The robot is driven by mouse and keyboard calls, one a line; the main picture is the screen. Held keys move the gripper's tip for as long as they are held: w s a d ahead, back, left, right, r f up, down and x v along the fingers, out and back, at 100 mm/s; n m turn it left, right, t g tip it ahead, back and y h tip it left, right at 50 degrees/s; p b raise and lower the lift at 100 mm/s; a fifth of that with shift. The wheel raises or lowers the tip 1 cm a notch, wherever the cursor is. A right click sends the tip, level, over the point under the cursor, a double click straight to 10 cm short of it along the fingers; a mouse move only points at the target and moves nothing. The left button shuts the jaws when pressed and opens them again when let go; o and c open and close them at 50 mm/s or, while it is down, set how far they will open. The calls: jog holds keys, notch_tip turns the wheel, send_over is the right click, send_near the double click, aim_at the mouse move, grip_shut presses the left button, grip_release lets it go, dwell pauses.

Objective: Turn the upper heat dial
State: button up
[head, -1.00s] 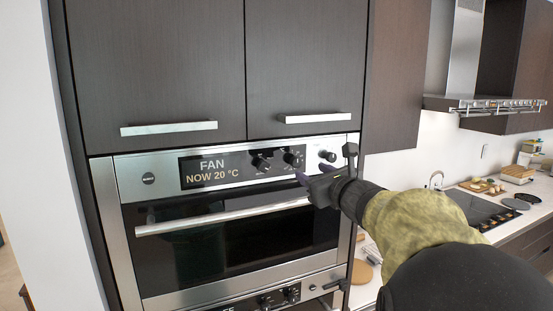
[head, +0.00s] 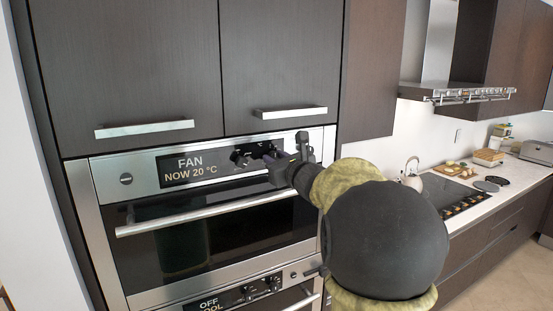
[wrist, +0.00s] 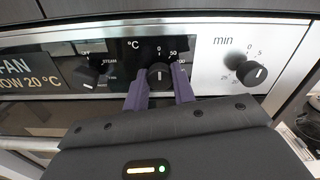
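The upper oven (head: 160,247) has a control panel with a display reading FAN, NOW 20 °C (head: 188,168). The upper heat dial (wrist: 160,75) is a black knob marked °C, its white pointer line near upright. My gripper (wrist: 160,84) has its two purple fingers apart, one on each side of this dial. I cannot tell whether they touch it. In the head view, my gripper (head: 272,161) is at the panel and partly covers the dial. The mode dial (wrist: 93,77) is to the left and the minute dial (wrist: 255,73) to the right.
The upper oven's bar handle (head: 200,216) runs just below the panel. A lower oven (head: 240,296) with its own dials and an OFF display sits beneath. Cabinet handles (head: 290,112) are above. A counter with a hob (head: 448,195) extends to the right.

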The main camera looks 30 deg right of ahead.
jog(key=c, duration=0.4)
